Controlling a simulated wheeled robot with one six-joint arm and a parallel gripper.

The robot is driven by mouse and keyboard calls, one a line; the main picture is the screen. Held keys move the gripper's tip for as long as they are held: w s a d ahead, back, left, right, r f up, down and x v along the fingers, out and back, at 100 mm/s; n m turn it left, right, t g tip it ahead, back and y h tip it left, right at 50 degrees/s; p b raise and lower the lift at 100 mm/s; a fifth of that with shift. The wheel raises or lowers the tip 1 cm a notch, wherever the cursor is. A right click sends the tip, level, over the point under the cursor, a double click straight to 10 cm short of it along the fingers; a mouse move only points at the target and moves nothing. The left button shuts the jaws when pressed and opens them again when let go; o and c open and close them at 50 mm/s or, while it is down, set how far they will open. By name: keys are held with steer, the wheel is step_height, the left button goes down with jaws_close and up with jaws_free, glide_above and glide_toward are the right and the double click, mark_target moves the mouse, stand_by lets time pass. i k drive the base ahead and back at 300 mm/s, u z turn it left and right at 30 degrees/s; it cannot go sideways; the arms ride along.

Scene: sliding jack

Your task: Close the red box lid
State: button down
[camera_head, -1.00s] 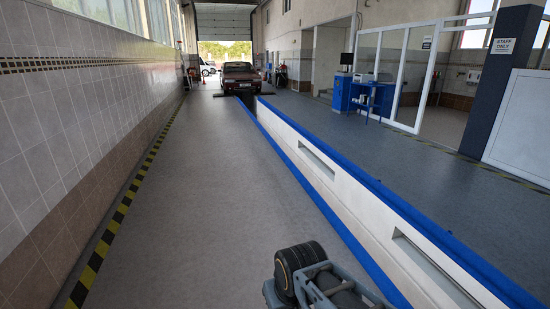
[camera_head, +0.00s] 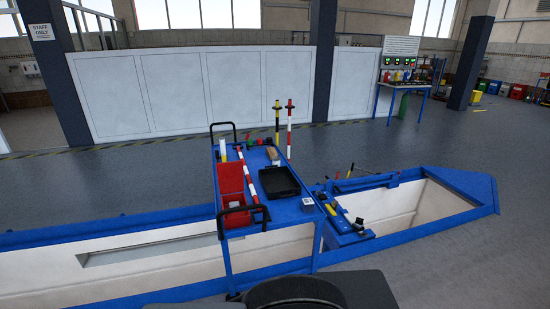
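A red box (camera_head: 232,180) sits on the left side of a blue cart's top (camera_head: 290,213) in the middle of the head view. Its upper part looks like a flat red panel and its lower part like an open inside, but it is too small to tell the lid's angle for sure. A dark rounded part of my own arm shows at the bottom edge. My gripper's fingers are not in view.
A black tray (camera_head: 279,182) and a red-and-white rod (camera_head: 246,175) lie beside the box. Black handles (camera_head: 245,217) stand at the cart's ends. The cart stands by a blue-edged pit (camera_head: 420,207). Grey floor is open behind it.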

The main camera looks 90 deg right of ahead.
mark_target(230, 175)
steer(key=z, duration=2.5)
steer(key=i, duration=1)
